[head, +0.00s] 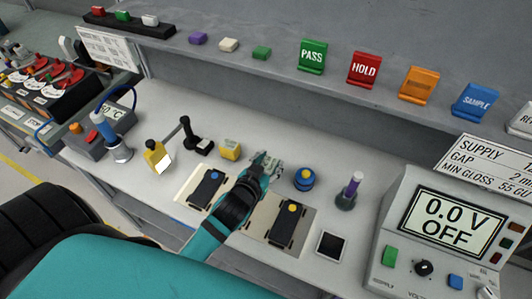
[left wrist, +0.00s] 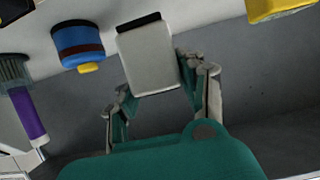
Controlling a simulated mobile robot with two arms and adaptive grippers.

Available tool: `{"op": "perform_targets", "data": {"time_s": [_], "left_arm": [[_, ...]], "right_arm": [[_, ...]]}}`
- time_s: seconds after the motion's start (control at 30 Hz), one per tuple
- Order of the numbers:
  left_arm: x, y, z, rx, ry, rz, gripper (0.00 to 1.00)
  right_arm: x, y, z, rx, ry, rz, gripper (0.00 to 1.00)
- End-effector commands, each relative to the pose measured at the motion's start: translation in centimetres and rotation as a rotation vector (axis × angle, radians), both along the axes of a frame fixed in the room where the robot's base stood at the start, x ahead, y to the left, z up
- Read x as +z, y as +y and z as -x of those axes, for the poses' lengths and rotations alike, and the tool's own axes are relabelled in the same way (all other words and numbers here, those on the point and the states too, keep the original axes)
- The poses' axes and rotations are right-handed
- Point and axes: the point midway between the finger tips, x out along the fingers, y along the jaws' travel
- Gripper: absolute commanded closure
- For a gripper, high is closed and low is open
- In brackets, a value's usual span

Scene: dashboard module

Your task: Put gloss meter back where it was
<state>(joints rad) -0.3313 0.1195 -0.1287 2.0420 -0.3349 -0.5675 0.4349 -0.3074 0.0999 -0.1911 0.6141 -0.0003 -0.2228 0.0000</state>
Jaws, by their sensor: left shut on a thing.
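My left gripper (head: 264,166) reaches over the bench in the head view, between the two dark modules and the back of the bench. In the left wrist view, its two fingers are on either side of a light grey box with a black end, which I take to be the gloss meter (left wrist: 148,62). In the head view the fingers largely hide this box. Whether it touches the bench is unclear. The place where it stood before is not marked clearly. My right gripper is not in view.
A blue round pot (head: 304,180) and a purple-handled brush (head: 353,186) stand right of the gripper. A yellow block (head: 230,149) is just left. Dark modules (head: 207,188) (head: 285,223) lie in front. A supply unit (head: 449,226) stands at right; a shelf runs above.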

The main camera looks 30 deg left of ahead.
Motion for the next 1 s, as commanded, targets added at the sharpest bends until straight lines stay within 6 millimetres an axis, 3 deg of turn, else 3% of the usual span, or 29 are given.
{"op": "perform_targets", "data": {"time_s": [0.1,0.3,0.6,0.97,1.0], "left_arm": [[0.2,1.8,-2.3,-0.001,-0.004,-0.003,1.0],[-0.4,2.9,-3.9,-0.001,-0.002,0.002,1.0],[-3.7,2.9,-3.9,0.0,-0.001,0.002,1.0],[-4.3,2.9,-3.9,-0.001,-0.002,0.002,1.0],[-4.4,2.9,-3.9,-0.001,0.0,0.002,0.59]], "right_arm": [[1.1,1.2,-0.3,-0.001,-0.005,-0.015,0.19],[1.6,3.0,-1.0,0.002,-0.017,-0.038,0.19],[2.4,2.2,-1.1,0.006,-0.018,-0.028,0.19],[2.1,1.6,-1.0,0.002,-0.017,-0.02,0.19],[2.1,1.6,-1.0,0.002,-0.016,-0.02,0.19]]}}
